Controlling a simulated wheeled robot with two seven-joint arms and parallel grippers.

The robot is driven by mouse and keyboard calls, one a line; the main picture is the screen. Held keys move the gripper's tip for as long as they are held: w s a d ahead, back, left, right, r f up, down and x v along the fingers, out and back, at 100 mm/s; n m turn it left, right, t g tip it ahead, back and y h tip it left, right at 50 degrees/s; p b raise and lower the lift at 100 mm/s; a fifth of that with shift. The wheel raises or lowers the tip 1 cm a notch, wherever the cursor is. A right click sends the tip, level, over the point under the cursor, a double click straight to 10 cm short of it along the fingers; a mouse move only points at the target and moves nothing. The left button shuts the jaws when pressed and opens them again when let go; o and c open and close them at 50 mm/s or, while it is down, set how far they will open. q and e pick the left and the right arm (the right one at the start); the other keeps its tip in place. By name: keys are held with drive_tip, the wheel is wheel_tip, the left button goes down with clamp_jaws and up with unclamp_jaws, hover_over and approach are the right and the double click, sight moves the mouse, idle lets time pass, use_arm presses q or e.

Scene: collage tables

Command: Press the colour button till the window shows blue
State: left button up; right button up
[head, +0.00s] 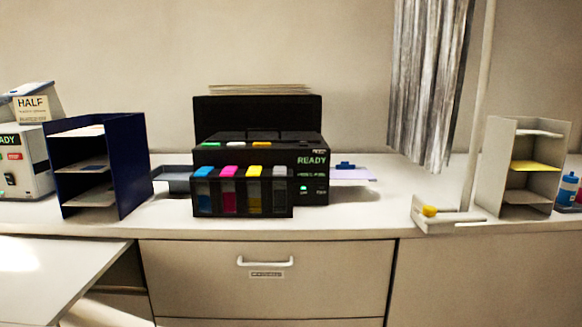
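A black printer (260,140) stands on the counter in the middle of the head view. Its front panel reads READY (312,160) in green, with a small lit green spot (304,189) below. Ink tanks in front show blue (204,198), magenta (228,198), yellow and grey or black, with coloured caps on top. At the left edge a pale machine (32,172) has a green-lettered display and a red label. I cannot make out which part is the colour button or its window; no window showing plain blue is clear. Neither gripper is in view.
A dark blue shelf rack (130,165) stands left of the printer, a beige rack (549,180) at right. A pale stand (448,218) with a yellow knob (429,211) and pole is near the counter's front edge. A drawer (265,285) is below; an open panel (60,275) juts out lower left.

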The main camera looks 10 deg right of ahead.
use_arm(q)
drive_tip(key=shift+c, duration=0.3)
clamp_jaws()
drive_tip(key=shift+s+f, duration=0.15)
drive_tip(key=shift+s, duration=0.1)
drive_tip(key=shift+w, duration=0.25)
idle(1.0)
